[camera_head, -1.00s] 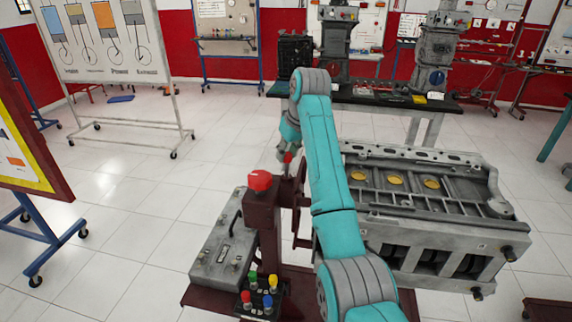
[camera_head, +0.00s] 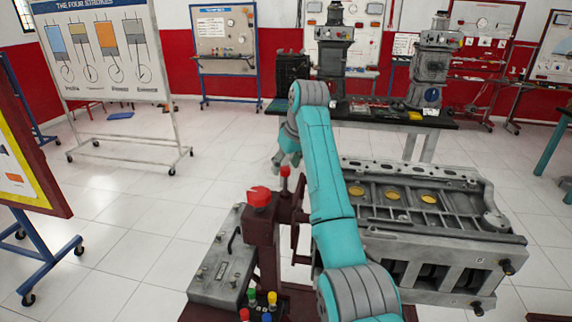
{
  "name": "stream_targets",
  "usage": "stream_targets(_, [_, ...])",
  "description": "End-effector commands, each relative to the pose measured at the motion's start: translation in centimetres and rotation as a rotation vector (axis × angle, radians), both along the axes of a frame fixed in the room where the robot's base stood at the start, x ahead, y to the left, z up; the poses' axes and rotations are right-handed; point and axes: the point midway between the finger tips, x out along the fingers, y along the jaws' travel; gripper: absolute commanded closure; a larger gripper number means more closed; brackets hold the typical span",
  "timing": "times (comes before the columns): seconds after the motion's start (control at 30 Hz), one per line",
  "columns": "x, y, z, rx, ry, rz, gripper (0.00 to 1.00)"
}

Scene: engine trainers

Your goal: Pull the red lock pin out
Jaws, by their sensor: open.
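The small red lock pin (camera_head: 285,172) stands upright on the dark red engine stand, with a short stem showing under its head. A larger red knob (camera_head: 259,197) sits on top of the stand's post, left of and nearer than the pin. My gripper (camera_head: 286,161) is open and points down, just above or behind the pin in the picture. Its fingers are small and partly overlapped by my teal arm. I cannot tell whether they touch the pin. The grey engine block (camera_head: 420,215) is mounted on the stand's right side.
A grey box with a handle (camera_head: 213,270) lies left of the post. Several coloured knobs (camera_head: 262,302) are at the front. A bench (camera_head: 380,117) with engine parts stands behind. A wheeled poster board (camera_head: 110,70) is at the left. The floor between is clear.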

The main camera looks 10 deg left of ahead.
Motion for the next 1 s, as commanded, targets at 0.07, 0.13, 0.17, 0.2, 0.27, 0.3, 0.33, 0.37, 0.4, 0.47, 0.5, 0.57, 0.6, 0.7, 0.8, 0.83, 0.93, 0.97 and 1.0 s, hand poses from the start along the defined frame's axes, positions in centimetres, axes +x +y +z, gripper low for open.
stream_targets(0.07, [-0.2,-0.2,0.8,0.001,-0.003,0.0,0.43])
stream_targets(0.13, [-0.5,-0.5,1.8,0.001,-0.003,-0.001,0.43])
stream_targets(0.17, [-0.6,-0.6,2.2,0.001,-0.004,-0.001,0.43])
stream_targets(0.2, [-0.8,-0.8,2.9,0.001,-0.004,-0.001,0.43])
stream_targets(0.27, [-1.0,-1.0,3.8,0.002,-0.005,-0.001,0.43])
stream_targets(0.3, [-1.2,-1.2,4.4,0.002,-0.005,-0.001,0.43])
stream_targets(0.33, [-1.3,-1.3,4.7,0.001,-0.004,-0.001,0.43])
stream_targets(0.37, [-1.4,-1.4,5.1,0.001,-0.004,-0.001,0.43])
stream_targets(0.4, [-1.6,-1.5,5.5,0.001,-0.004,-0.001,0.43])
stream_targets(0.47, [-1.8,-1.7,6.0,0.001,-0.003,0.0,0.43])
stream_targets(0.5, [-1.8,-1.7,6.3,0.001,-0.003,-0.001,0.43])
stream_targets(0.57, [-1.9,-1.8,6.5,0.001,-0.003,-0.001,0.43])
stream_targets(0.6, [-2.0,-1.9,6.6,0.001,-0.003,-0.001,0.43])
stream_targets(0.7, [-2.0,-1.9,6.7,0.001,-0.003,0.0,0.43])
stream_targets(0.8, [-2.0,-1.9,6.7,0.001,-0.002,0.0,0.43])
stream_targets(0.83, [-2.0,-1.9,6.7,0.001,-0.002,0.0,0.43])
stream_targets(0.93, [-1.9,-1.9,6.6,0.003,-0.006,-0.003,0.43])
stream_targets(0.97, [-1.7,-1.9,6.5,0.007,-0.013,-0.006,0.43])
stream_targets(1.0, [-1.4,-2.0,6.2,0.015,-0.029,-0.015,0.43])
